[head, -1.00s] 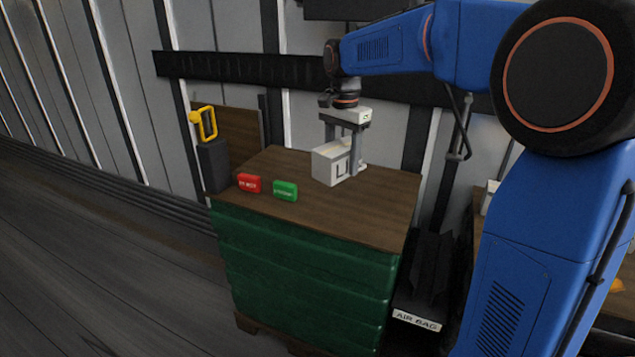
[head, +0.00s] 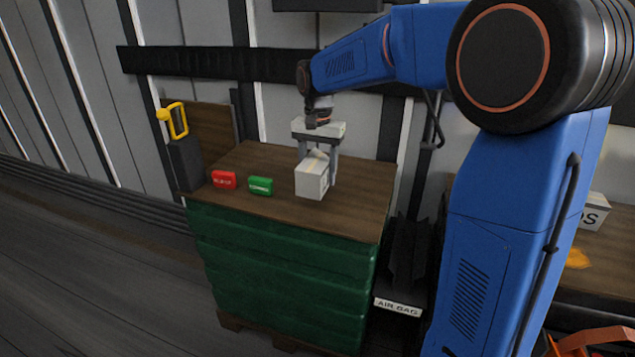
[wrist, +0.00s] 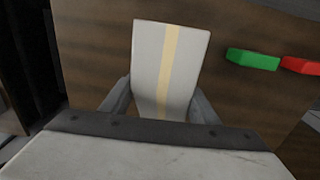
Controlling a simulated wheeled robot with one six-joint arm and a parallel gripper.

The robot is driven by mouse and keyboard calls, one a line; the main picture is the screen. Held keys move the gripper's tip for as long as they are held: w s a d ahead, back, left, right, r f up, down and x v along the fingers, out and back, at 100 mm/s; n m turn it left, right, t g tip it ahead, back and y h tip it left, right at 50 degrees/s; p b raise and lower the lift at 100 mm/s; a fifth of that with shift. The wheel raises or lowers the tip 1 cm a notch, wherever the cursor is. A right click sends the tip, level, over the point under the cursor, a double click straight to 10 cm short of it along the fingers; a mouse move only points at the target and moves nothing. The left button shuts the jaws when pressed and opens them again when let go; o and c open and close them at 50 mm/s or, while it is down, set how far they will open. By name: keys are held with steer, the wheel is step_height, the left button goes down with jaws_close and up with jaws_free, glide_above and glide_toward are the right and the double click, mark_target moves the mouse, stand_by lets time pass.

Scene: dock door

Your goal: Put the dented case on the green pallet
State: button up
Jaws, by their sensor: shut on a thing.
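A white case (head: 311,182) with a pale yellow tape stripe is between the fingers of my gripper (head: 318,167), over the wooden top of the green pallet load (head: 290,268). Dark lettering shows on its right side, mostly hidden by a finger. Its top looks uneven in the head view; I cannot clearly make out a dent. I cannot tell whether its base touches the wood. In the wrist view the case (wrist: 168,65) stands between both fingers, its striped face showing.
A red block (head: 223,180) and a green block (head: 261,186) with white lettering sit on the top, left of the case. A dark post with a yellow handle (head: 178,121) stands at the back left. A bin labelled AIR BAG (head: 397,307) is at the right. The front right of the top is clear.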

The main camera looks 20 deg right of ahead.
mark_target(318, 158)
steer(key=shift+f, duration=1.7)
steer(key=shift+f, duration=0.1)
steer(key=o, duration=1.6)
step_height(318, 158, up, 12)
steer(key=shift+f, duration=0.25)
steer(key=shift+s+r, duration=0.15)
steer(key=shift+r, duration=0.2)
